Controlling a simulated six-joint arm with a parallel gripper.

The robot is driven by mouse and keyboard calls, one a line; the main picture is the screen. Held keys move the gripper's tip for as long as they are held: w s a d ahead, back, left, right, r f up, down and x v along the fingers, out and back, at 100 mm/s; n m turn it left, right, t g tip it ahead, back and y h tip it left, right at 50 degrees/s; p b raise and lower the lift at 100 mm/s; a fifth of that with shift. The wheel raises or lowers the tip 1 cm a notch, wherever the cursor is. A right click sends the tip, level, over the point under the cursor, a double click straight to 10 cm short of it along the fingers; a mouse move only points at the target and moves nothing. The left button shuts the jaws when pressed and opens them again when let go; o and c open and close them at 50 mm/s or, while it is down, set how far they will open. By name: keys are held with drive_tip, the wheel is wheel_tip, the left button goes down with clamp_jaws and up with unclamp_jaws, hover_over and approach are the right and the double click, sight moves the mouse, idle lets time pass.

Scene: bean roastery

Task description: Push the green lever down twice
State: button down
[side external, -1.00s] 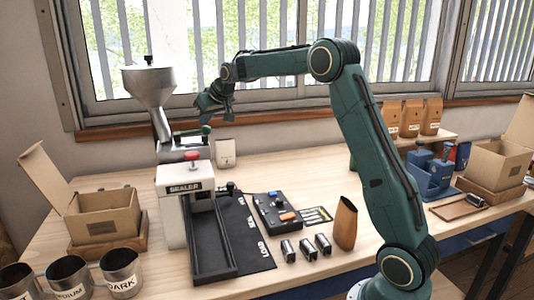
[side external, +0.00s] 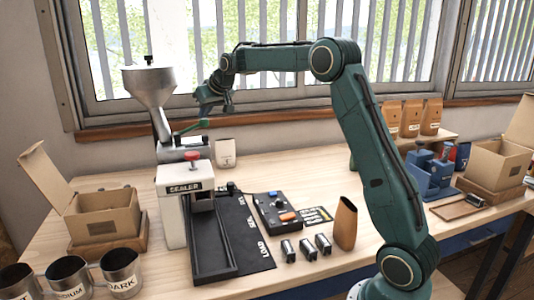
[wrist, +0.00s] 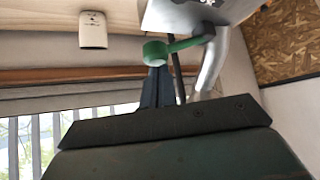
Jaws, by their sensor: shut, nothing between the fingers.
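The green lever (side external: 188,127) sticks out to the right from the grinder-like machine below the funnel hopper, its arm tilted up toward its end knob. My gripper (side external: 207,108) is shut and empty, just above the knob in the side view. In the wrist view the green lever's round knob (wrist: 155,52) is in front of the dark fingertips of my gripper (wrist: 157,75). I cannot tell whether they touch.
The metal hopper (side external: 149,85) and the white sealer (side external: 172,205) stand close by on the left. A control box (side external: 276,212) and small cylinders lie right of the dark mat (side external: 245,235).

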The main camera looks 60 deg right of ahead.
drive_tip(key=shift+r, duration=1.7)
idle(0.6)
drive_tip(key=s+a+r+n+g+y, duration=0.1)
drive_tip(key=s+a+r, duration=0.2)
drive_tip(key=s+a, duration=1.4)
drive_tip(key=s+a+f, duration=0.1)
drive_tip(key=s+f, duration=0.3)
drive_tip(key=s, duration=0.4)
drive_tip(key=s+a+f+n+g, duration=0.1)
drive_tip(key=s+f, duration=0.3)
drive_tip(key=s, duration=0.5)
drive_tip(key=s+a+f+n+y, duration=0.1)
drive_tip(key=s+a+f, duration=0.2)
drive_tip(key=s, duration=0.5)
drive_tip(key=shift+s+a+f+g, duration=0.25)
drive_tip(key=shift+s+f+g, duration=0.1)
drive_tip(key=shift+f+g, duration=0.05)
